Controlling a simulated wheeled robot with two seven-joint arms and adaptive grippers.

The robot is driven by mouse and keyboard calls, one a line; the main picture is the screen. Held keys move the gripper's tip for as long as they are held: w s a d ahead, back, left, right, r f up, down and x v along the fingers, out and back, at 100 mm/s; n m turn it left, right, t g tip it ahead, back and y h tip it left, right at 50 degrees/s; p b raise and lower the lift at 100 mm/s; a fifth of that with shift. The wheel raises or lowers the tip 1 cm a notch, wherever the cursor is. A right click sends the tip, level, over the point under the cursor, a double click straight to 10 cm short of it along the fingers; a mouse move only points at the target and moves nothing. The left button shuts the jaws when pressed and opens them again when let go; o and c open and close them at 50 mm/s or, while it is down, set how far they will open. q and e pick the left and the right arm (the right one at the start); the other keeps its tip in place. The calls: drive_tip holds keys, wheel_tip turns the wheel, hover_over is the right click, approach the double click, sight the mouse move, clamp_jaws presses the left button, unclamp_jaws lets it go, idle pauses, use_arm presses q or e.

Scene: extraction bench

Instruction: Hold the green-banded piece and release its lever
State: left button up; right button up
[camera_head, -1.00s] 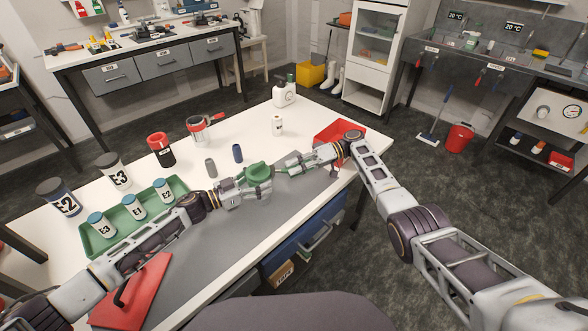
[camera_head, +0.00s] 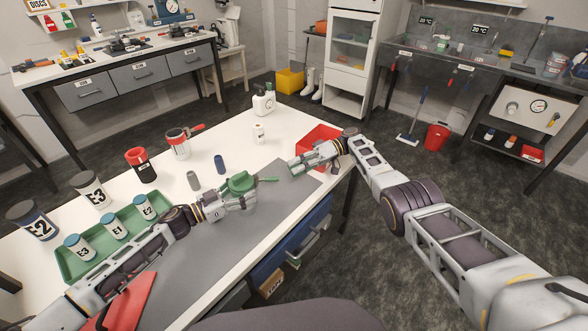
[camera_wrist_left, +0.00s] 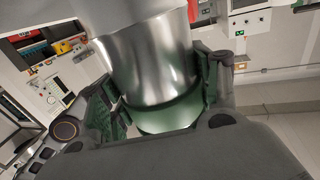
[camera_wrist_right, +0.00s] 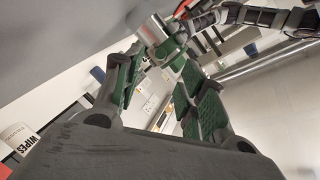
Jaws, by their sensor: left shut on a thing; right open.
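The green-banded piece (camera_head: 237,184) is held over the grey mat by my left gripper (camera_head: 231,193). Its green lever (camera_head: 266,179) sticks out to the right. In the left wrist view it is a shiny metal cylinder (camera_wrist_left: 150,60) with a green band (camera_wrist_left: 166,114), and the green-padded fingers close on both sides of the band. My right gripper (camera_head: 296,164) is open and empty, to the right of the lever and apart from it. In the right wrist view the piece (camera_wrist_right: 153,32) shows beyond the open green-padded fingers (camera_wrist_right: 160,90).
A red bin (camera_head: 318,136) stands right beside my right gripper. A grey cylinder (camera_head: 193,180) and a blue one (camera_head: 220,163) stand behind the piece. A green tray (camera_head: 72,268) with labelled jars is at the left. A red-handled cup (camera_head: 179,143) and white bottles stand farther back.

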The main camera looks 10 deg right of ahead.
idle(0.3)
drive_tip(key=shift+w+d, duration=0.1)
drive_tip(key=shift+d, duration=0.05)
clamp_jaws()
drive_tip(key=s+a+r+n+t+h, duration=0.1)
drive_tip(key=s+r+n+t+h, duration=0.4)
drive_tip(key=s+r+n+t, duration=0.4)
drive_tip(key=shift+s+a+r+n+t+h, duration=0.35)
drive_tip(key=shift+s+r+n, duration=0.55)
drive_tip(key=shift+s+r, duration=0.4)
idle(1.0)
drive_tip(key=shift+s+f, duration=0.1)
drive_tip(key=shift+f, duration=0.05)
